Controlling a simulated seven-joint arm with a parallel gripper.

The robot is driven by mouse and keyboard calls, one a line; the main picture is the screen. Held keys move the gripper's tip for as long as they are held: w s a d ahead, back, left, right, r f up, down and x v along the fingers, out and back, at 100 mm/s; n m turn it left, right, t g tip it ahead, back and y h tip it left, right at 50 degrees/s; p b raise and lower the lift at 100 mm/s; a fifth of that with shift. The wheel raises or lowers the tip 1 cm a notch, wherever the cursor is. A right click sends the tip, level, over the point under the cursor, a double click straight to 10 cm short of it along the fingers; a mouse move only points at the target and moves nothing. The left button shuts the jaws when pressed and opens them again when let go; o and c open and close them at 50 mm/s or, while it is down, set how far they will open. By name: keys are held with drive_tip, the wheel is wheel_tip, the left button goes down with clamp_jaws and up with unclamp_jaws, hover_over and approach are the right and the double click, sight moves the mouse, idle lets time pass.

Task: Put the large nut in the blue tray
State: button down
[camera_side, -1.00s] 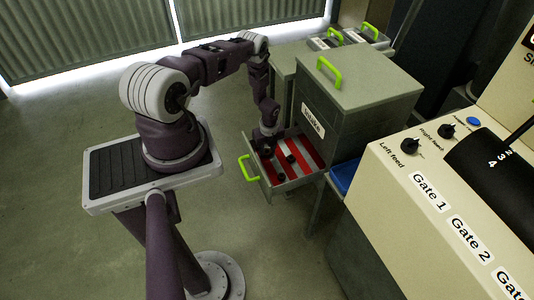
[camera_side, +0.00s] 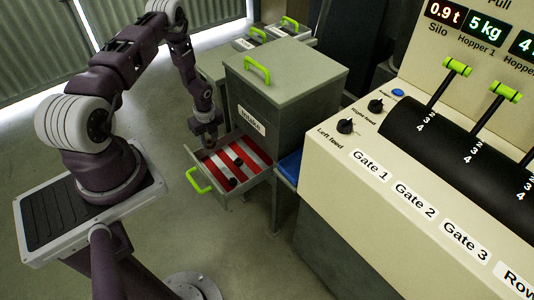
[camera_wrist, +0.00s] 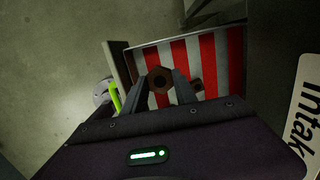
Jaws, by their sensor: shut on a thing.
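My gripper (camera_side: 209,141) is over the back left part of an open drawer with red and white stripes. In the wrist view my gripper (camera_wrist: 161,86) is shut on a dark brown hexagonal nut (camera_wrist: 160,73) with a round hole, held between the fingertips above the stripes. The side view is too small to show the nut clearly. The blue tray (camera_side: 290,168) is right of the drawer, partly hidden by the grey cabinet and the cream control panel. It is outside the wrist view.
The drawer (camera_side: 247,178) has a green handle (camera_side: 197,181) and holds small dark pieces (camera_side: 238,162). The cabinet (camera_side: 280,95), labelled Intake, stands behind it. The cream control panel (camera_side: 345,170) with levers is at the right. Open floor lies in front.

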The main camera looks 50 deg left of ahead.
wheel_tip(320, 180, up, 29)
drive_tip(key=m+t+h, duration=0.1)
drive_tip(key=m, duration=1.7)
hover_over(295, 171)
drive_tip(key=f, duration=2.9)
drive_tip(key=shift+s, duration=0.3)
drive_tip(key=shift+f, duration=0.1)
drive_tip(key=c, duration=1)
unclamp_jaws()
